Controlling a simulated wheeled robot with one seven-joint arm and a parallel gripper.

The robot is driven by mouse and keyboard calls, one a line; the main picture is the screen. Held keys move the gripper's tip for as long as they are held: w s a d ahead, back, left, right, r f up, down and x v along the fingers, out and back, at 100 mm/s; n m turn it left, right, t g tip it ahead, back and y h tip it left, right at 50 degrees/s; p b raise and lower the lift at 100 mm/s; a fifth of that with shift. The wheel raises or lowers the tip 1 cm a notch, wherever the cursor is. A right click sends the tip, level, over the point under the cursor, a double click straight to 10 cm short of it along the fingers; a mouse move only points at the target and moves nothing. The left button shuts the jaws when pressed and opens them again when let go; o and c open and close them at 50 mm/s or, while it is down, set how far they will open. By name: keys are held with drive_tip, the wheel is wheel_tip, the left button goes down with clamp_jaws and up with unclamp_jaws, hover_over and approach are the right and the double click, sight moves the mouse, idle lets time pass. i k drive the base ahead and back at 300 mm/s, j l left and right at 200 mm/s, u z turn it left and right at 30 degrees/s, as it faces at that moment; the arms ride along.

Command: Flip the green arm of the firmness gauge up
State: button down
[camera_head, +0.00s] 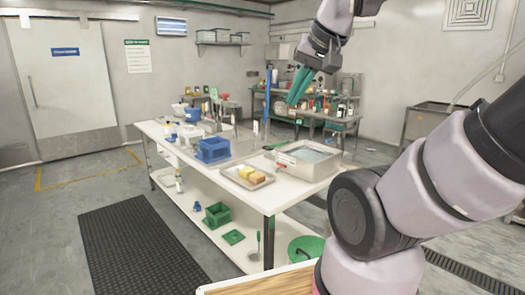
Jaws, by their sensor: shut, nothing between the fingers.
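My gripper (293,102), with teal-green fingers, is raised in the air above the far right part of the white table (262,194). It points down, is shut and holds nothing. A small flat green piece (275,145) lies on the table behind the metal basin. I cannot tell whether it is the green arm of the firmness gauge. The gauge itself cannot be made out for sure among the small items.
A basin of liquid (308,160), a tray (243,180) with yellow and brown blocks and a blue crate (212,150) stand on the table. Green containers (217,215) sit on its lower shelf. A cluttered workbench (335,118) stands behind. The floor at left is open.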

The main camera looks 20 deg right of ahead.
sight(271, 148)
drive_tip(key=i+j+z, duration=0.15)
drive_tip(key=i+j, duration=0.2)
drive_tip(key=i+j+z, duration=0.1)
drive_tip(key=i+j, duration=0.25)
drive_tip(key=j, duration=0.15)
drive_tip(key=i+j+z, duration=0.15)
drive_tip(key=i+j, duration=0.15)
drive_tip(key=j, duration=0.15)
drive_tip(key=i+j, duration=0.25)
drive_tip(key=i+z, duration=0.05)
